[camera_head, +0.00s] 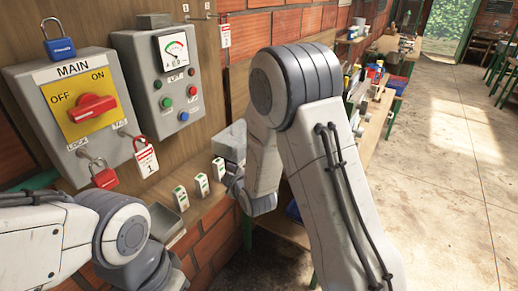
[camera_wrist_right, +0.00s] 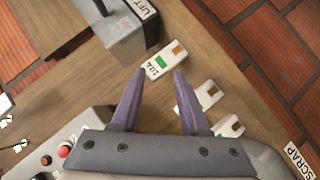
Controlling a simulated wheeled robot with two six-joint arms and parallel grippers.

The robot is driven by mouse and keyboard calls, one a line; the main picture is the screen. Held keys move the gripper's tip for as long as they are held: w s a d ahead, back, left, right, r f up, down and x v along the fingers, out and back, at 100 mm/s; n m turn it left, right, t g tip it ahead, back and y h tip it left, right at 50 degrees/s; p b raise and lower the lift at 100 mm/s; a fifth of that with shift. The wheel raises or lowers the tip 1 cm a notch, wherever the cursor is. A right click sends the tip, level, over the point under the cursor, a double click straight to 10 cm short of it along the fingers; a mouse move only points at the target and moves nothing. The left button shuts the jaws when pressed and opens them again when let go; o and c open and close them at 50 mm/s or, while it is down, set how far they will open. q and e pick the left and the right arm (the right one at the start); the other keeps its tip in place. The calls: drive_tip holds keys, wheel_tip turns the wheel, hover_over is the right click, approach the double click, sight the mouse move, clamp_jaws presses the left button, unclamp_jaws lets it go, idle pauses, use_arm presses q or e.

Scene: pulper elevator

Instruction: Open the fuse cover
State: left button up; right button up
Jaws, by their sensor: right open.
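A grey box (camera_head: 230,142) sits on the wooden ledge, partly hidden by my right arm in the head view. In the right wrist view this grey box (camera_wrist_right: 130,42) is at the top, with a dark handle-like part and a white label. I take it to hold the fuse cover; it looks closed. My right gripper (camera_wrist_right: 160,78) is open and empty, its fingers below the box and close to a white fuse-like block (camera_wrist_right: 163,60). Contact cannot be told. My left arm shows at lower left in the head view; its gripper is not visible.
Several white blocks with green marks (camera_head: 202,186) stand in a row on the ledge. A MAIN switch box (camera_head: 45,100) with a red knob and padlocks, and a control box (camera_head: 178,122) with a gauge, are on the wall. Open floor (camera_head: 450,180) is at right.

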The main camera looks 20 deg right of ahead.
drive_tip(key=w+d+f+n+t+h+b, duration=0.15)
drive_tip(key=d+n+t+h, duration=0.35)
drive_tip(key=d, duration=0.8)
drive_tip(key=shift+w+d+r+m+t+y+p, duration=0.25)
drive_tip(key=shift+w+p, duration=0.45)
drive_tip(key=shift+w, duration=0.95)
drive_tip(key=shift+w+d+r+m+t+y+p, duration=0.15)
drive_tip(key=shift+w+m+p, duration=0.45)
drive_tip(key=shift+w, duration=1)
drive_tip(key=shift+w+d+r+m+t+y+p, duration=0.1)
drive_tip(key=shift+w+d+m+t+p, duration=0.15)
drive_tip(key=shift+w+p, duration=0.95)
drive_tip(key=shift+w+b, duration=0.45)
clamp_jaws()
drive_tip(key=shift+f, duration=0.1)
